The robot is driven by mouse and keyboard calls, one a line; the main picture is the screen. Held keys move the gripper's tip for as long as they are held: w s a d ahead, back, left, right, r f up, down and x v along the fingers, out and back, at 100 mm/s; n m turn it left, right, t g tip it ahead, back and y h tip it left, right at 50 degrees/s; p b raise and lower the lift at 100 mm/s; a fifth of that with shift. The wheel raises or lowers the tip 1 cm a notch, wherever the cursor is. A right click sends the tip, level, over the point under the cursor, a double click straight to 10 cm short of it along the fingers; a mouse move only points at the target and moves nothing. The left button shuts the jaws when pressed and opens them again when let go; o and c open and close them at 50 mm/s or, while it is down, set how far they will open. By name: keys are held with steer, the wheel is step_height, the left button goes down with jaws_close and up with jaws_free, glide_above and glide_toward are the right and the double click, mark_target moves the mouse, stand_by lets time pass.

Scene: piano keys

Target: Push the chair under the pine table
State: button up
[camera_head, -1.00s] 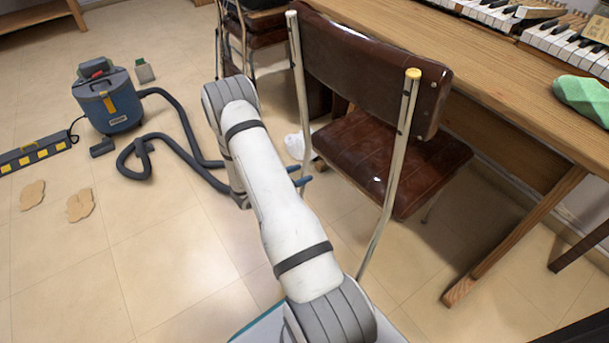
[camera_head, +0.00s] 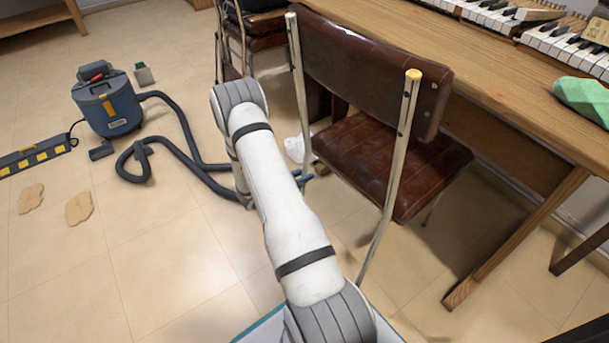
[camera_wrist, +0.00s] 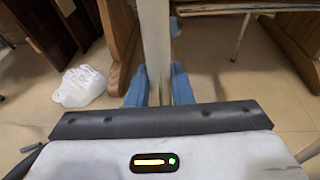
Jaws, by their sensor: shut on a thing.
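The chair (camera_head: 375,75) has a dark brown padded back and seat on pale metal posts. It stands upright at the pine table (camera_head: 490,65), with its seat partly under the table's edge and its back outside. My gripper (camera_head: 304,180) is low at the chair's left rear post, mostly hidden behind my arm in the head view. In the wrist view, the blue fingers of my gripper (camera_wrist: 158,88) are on either side of the pale chair post (camera_wrist: 155,45) and shut on it.
A white crumpled bag (camera_wrist: 80,86) lies on the floor left of the gripper. A blue vacuum cleaner (camera_head: 108,108) with a dark hose (camera_head: 185,125) is at left. Another chair (camera_head: 258,30) stands behind. A slanted wooden table leg (camera_head: 515,240) is at right.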

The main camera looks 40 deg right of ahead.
jaws_close()
steer(key=s+d, duration=0.4)
steer(key=shift+s+d, duration=0.15)
stand_by(0.9)
steer(key=o, duration=1.1)
jaws_free()
steer(key=shift+a+f+p+v, duration=0.1)
steer(key=shift+f+v, duration=0.3)
steer(key=shift+v, duration=1.25)
steer(key=shift+a+f+p+v, duration=0.1)
steer(key=shift+f+v, duration=0.3)
steer(key=shift+v, duration=1.25)
steer(key=shift+a+f+p+v, duration=0.1)
steer(key=shift+f+v, duration=0.3)
steer(key=shift+v, duration=1.25)
